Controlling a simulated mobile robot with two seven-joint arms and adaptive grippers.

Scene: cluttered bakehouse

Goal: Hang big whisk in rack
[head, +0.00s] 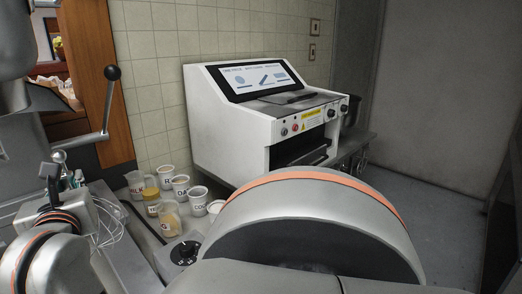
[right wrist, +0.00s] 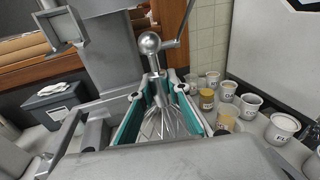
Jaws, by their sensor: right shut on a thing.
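The big whisk shows in the right wrist view with a round metal ball (right wrist: 150,42) at its top end and a fan of wires (right wrist: 165,123) below. My right gripper (right wrist: 158,84) is shut on its shaft, with teal pads on both sides. In the head view the whisk wires (head: 108,226) hang beside my right gripper (head: 68,188) at the left, over the counter. The gripper hides part of the shaft. I cannot make out a rack for certain in either view. My left gripper is not in view.
Several labelled tubs (head: 181,187) and jugs (head: 170,217) stand on the counter close to the whisk. A white machine with a screen (head: 262,80) stands behind. A crank lever (head: 108,105) rises at the left. A dark grey box (right wrist: 57,103) sits at the wrist view's left.

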